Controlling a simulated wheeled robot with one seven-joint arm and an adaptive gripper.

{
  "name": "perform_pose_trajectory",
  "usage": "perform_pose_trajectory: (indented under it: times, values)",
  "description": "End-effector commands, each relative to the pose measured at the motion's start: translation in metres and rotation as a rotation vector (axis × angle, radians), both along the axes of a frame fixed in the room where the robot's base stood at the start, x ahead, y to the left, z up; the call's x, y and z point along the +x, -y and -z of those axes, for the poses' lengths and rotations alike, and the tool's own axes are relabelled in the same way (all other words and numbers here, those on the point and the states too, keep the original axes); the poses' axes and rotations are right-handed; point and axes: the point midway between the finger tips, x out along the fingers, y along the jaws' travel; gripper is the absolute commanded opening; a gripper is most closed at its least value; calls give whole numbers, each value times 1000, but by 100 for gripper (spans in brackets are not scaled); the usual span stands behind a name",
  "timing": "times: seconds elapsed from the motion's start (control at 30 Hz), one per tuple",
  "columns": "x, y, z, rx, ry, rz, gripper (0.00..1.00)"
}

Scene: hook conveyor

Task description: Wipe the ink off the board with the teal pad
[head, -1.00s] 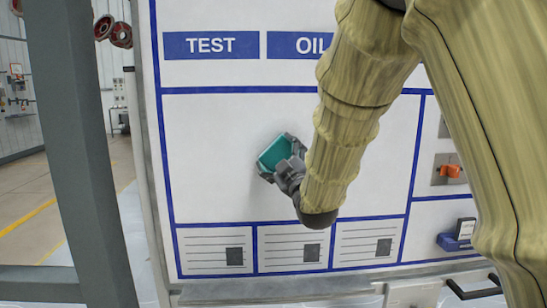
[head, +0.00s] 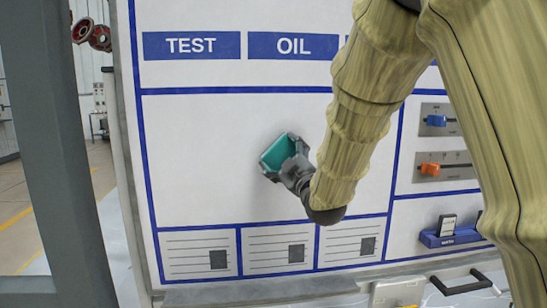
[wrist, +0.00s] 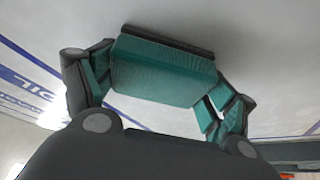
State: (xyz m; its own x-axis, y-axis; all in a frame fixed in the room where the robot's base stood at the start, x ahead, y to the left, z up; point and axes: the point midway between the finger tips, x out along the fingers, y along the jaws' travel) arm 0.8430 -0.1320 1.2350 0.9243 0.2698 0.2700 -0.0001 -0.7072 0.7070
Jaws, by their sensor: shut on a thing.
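My gripper (head: 281,158) is shut on the teal pad (head: 278,152), with a finger on either side of it. The pad also shows in the wrist view (wrist: 165,72), with a dark strip along its edge towards the board. The pad is at the face of the white board (head: 210,130), in the large blue-framed panel. I cannot tell for sure whether it touches. No ink shows on the visible part of this panel. My arm hides the panel's right part.
Right of the panel are a blue slider (head: 436,120), an orange slider (head: 430,168) and a blue holder (head: 450,238) with dark blocks. Below the board are a ledge (head: 260,292) and a dark handle (head: 462,283). A grey post (head: 62,150) stands at the left.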

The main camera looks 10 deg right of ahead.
Motion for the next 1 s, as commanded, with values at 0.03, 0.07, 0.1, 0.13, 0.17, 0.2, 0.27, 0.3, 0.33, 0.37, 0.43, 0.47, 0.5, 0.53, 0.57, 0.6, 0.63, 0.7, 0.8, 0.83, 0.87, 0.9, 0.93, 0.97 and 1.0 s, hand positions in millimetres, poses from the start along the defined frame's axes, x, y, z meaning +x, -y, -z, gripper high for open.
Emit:
perform_pose_trajectory:
  times: [0.03,0.07,0.1,0.13,0.17,0.2,0.27,0.3,0.33,0.37,0.43,0.47,0.5,0.53,0.57,0.6,0.63,0.7,0.8,0.83,0.87,0.9,0.93,0.97,1.0]
  values:
    - [0,4,0,0,1,1,65]
    - [0,6,0,0,1,1,65]
    - [0,8,0,0,1,1,65]
    - [-1,9,0,0,1,1,65]
    - [-1,10,0,0,0,0,65]
    - [-1,10,0,0,1,-1,65]
    - [-1,11,0,0,0,-1,65]
    - [-1,12,0,0,1,-1,65]
    - [-1,13,0,0,1,-1,65]
    - [0,14,0,0,1,-1,65]
    - [0,18,0,0,1,1,65]
    - [0,21,0,1,0,0,65]
    - [0,23,0,1,0,0,65]
    - [1,26,0,2,1,1,65]
    - [1,28,0,1,0,0,65]
    - [1,30,0,1,0,0,65]
    - [1,32,0,1,0,0,65]
    - [2,37,0,1,0,0,65]
    - [2,43,0,1,1,1,65]
    - [2,44,0,0,1,1,65]
    - [2,45,0,-1,1,1,65]
    - [2,46,0,-1,1,1,65]
    - [3,47,0,-1,1,1,65]
    - [3,47,0,-1,1,1,65]
    - [2,48,0,-1,1,1,65]
